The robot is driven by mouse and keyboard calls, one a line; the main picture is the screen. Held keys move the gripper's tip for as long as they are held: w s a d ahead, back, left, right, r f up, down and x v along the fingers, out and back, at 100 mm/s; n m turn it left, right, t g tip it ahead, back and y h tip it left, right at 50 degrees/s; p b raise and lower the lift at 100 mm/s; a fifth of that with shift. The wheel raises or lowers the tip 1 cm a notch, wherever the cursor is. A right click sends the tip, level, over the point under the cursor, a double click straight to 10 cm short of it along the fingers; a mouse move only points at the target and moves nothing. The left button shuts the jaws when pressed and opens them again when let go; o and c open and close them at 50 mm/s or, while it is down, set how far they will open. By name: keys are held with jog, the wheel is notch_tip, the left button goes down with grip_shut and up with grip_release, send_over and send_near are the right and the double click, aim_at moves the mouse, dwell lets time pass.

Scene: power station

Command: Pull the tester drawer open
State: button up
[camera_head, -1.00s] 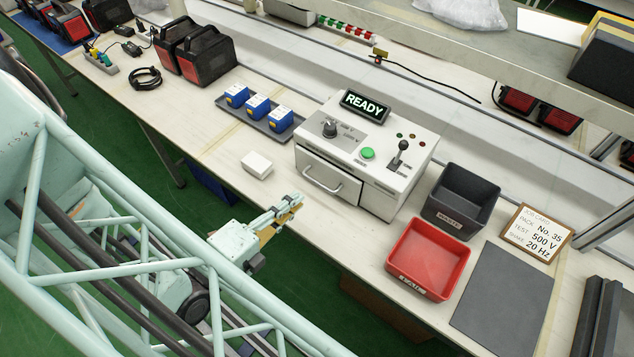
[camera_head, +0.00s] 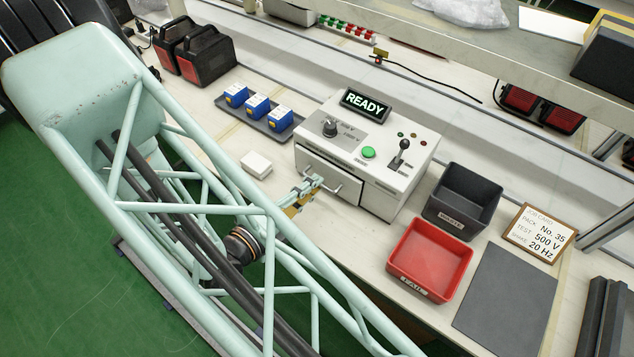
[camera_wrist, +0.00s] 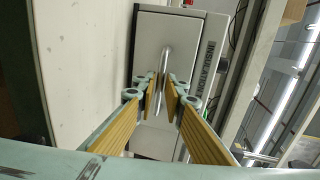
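The tester (camera_head: 385,150) is a white box with a READY display, a green button and a lever. Its drawer (camera_head: 345,188) is shut, with its front flush in the lower left of the body. The bar handle (camera_head: 335,189) is partly hidden by my gripper (camera_head: 314,184) in the head view. In the wrist view the silver handle (camera_wrist: 164,62) stands upright against the drawer front (camera_wrist: 148,45). My gripper (camera_wrist: 162,98) is open, its yellow-padded fingers on either side of the handle, with a gap between the tips. I cannot tell whether either finger touches it.
A small white box (camera_head: 256,163) lies left of the tester. A tray (camera_head: 279,132) with blue packs (camera_head: 256,106) is behind it. A black bin (camera_head: 462,196) and a red bin (camera_head: 430,261) stand to the right. The bench in front of the drawer is narrow.

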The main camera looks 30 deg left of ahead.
jog(key=shift+x, duration=0.95)
jog(key=shift+c, duration=0.5)
grip_shut()
